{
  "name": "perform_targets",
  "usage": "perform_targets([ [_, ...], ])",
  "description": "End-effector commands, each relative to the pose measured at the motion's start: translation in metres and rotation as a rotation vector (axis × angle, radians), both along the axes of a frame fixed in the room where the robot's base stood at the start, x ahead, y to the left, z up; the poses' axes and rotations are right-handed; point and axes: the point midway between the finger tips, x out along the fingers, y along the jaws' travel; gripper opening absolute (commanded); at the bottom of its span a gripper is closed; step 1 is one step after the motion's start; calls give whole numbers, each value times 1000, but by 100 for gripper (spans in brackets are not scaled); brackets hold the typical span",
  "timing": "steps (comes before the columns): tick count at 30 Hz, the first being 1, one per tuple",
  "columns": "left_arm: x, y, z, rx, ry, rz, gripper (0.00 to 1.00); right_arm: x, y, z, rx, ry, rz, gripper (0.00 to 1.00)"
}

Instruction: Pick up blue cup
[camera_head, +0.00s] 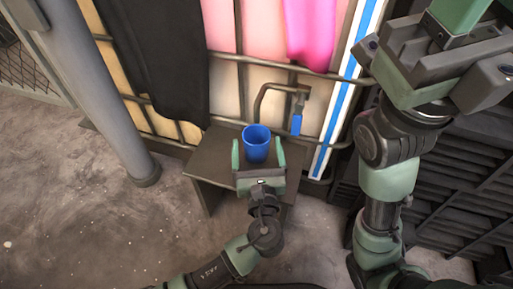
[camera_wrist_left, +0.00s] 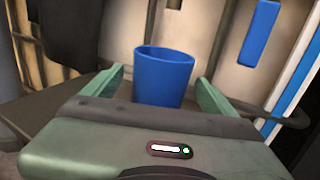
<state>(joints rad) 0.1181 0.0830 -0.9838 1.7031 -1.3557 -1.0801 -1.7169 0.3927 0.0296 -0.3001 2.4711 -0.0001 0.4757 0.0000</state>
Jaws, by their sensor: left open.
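The blue cup (camera_head: 256,147) stands upright on a small dark table (camera_head: 209,163) in the head view. In the left wrist view the blue cup (camera_wrist_left: 163,75) is between the two green fingers, its lower part hidden behind the gripper body. My left gripper (camera_head: 258,152) is open, with one finger on each side of the cup. In the left wrist view a gap shows between the cup and the fingers of the left gripper (camera_wrist_left: 160,90). My right gripper (camera_head: 430,75) is raised at the upper right, apart from the cup; its jaws are not clear.
A metal-framed tank (camera_head: 233,92) stands behind the table, with a pipe and a blue-handled tap (camera_head: 296,124) right of the cup. Dark and pink cloths hang over it. A grey post (camera_head: 95,90) stands at left. Dark slatted crates (camera_head: 455,185) are at right. Bare floor lies at left.

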Motion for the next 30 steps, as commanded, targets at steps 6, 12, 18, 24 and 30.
perform_targets([
  [6,0,0,1,0,0,0,59,0,0,0,0,1,0,36],
  [12,0,0,1,0,-1,0,13,0,0,0,0,0,0,36],
  [18,0,0,1,0,-1,0,12,0,0,1,0,0,0,36],
  [24,0,0,6,0,-1,0,12,-1,0,3,2,-3,2,36],
  [30,0,0,20,-1,-1,0,12,4,-1,4,3,18,3,36],
])
